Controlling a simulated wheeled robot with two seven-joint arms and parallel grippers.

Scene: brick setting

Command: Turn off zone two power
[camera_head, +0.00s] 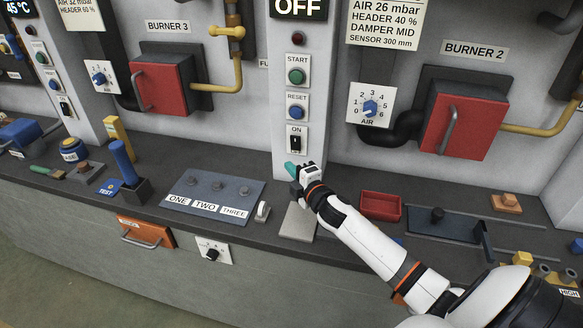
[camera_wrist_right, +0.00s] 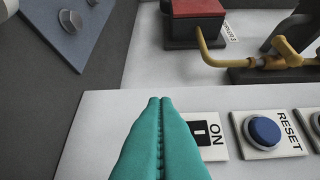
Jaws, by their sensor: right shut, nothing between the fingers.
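A black rocker switch under an ON label (camera_head: 295,139) sits low on the pale middle column, below a blue RESET button (camera_head: 296,112) and a green START button (camera_head: 296,76). The display (camera_head: 300,8) above reads OFF. My right gripper (camera_head: 292,168), with teal fingers, is shut and empty just below the switch. In the right wrist view the shut fingertips (camera_wrist_right: 160,100) are beside the ON switch (camera_wrist_right: 207,133) and partly cover its plate. I cannot tell whether they touch the column. No label reading "zone two" is legible. My left gripper is not in view.
A blue-grey panel labelled ONE, TWO, THREE (camera_head: 189,207) with several round knobs lies on the counter to the left. Red burner boxes (camera_head: 465,125) flank the column.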

